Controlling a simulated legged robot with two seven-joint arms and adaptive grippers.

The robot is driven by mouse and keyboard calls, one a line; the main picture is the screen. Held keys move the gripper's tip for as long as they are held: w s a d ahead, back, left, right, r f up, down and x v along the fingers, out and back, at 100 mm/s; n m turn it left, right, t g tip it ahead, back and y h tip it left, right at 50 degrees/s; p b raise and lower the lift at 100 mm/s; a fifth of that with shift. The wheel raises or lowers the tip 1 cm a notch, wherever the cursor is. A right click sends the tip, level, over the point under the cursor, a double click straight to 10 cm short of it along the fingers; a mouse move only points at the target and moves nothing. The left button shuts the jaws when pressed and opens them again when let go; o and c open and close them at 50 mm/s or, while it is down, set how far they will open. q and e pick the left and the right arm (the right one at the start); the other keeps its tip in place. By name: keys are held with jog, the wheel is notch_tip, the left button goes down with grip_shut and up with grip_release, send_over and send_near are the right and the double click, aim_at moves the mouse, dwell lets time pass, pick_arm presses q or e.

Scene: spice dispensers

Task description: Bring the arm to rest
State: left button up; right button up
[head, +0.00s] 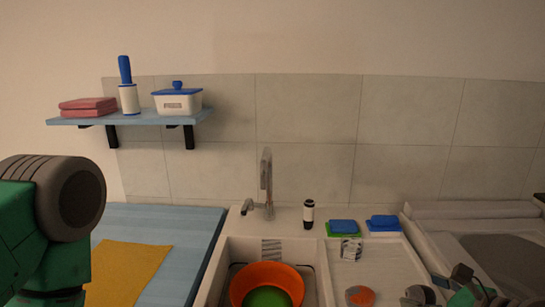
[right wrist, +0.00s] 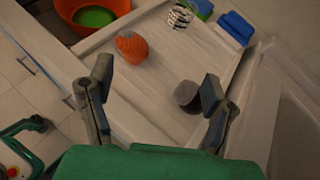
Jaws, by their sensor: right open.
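My right gripper (head: 462,288) shows at the bottom right of the head view. In the right wrist view its two fingers (right wrist: 157,80) are spread wide, with nothing held between them. A dark-topped dispenser (head: 420,295) stands on the drainboard close to the gripper; in the right wrist view it (right wrist: 187,93) appears near the right fingertip. An orange-topped dispenser (head: 360,296) stands to its left, and in the right wrist view it (right wrist: 131,46) lies beyond the left finger. My left arm shows at the left edge of the head view, but its gripper is out of sight.
The sink holds an orange bowl (head: 267,283) with a green one inside. A faucet (head: 266,186), a black-and-white dispenser (head: 308,214), a striped item (head: 351,249) and blue sponges (head: 384,220) stand behind. A wall shelf (head: 140,118) is upper left. The drainboard's middle is clear.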

jog(key=s+a+f+n, duration=0.1)
jog(key=s+a+f+n+g, duration=0.1)
jog(key=f, duration=0.1)
jog(key=s+a+f+n+g, duration=0.1)
jog(key=a+f+n, duration=0.1)
jog(key=shift+s, duration=0.1)
jog(key=s+a+f+n+g, duration=0.3)
jog(key=s+f+n+g, duration=0.2)
jog(key=s+f+n, duration=0.5)
jog(key=s+d+f+n+g+h, duration=0.2)
jog(key=s+f+n+h, duration=0.1)
jog(key=s+n, duration=0.45)
jog(key=s+d+f+n+g+h, duration=0.2)
jog(key=s+d+f+n+g, duration=0.15)
jog(key=s+n, duration=0.45)
pick_arm(q)
notch_tip(320, 180, down, 10)
jog(key=b, duration=1)
jog(key=shift+a, duration=0.25)
pick_arm(e)
notch_tip(320, 180, down, 10)
jog(key=w+a+t, duration=0.1)
jog(key=shift+w+a+r+n, duration=0.15)
jog(key=shift+w+a+n, duration=0.05)
jog(key=shift+n, duration=0.15)
